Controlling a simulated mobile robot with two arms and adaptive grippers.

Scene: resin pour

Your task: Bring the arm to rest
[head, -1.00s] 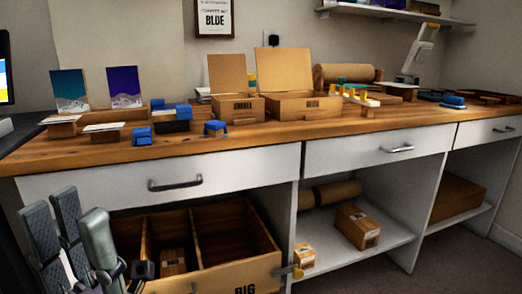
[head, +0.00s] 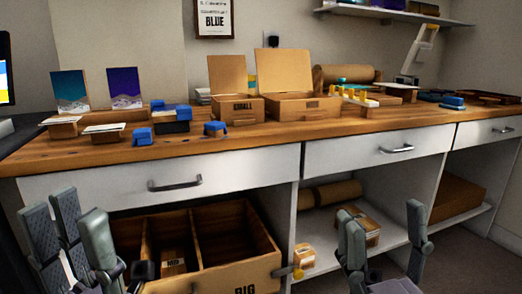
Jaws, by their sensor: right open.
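My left gripper (head: 80,228) is at the lower left, in front of the drawer and the big box. Its grey fingers point up, stand apart and hold nothing that I can see. My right gripper (head: 385,235) is at the lower right, in front of the open shelf below the counter. Its fingers point up, are spread wide and have nothing between them. The arms behind both grippers are mostly below the picture's edge.
The wooden counter (head: 240,139) holds open cardboard boxes, blue items and two pictures. White drawers (head: 160,185) with metal handles are below it. A divided wooden box marked BIG (head: 235,275) stands underneath. A small carton (head: 305,257) sits on the lower shelf.

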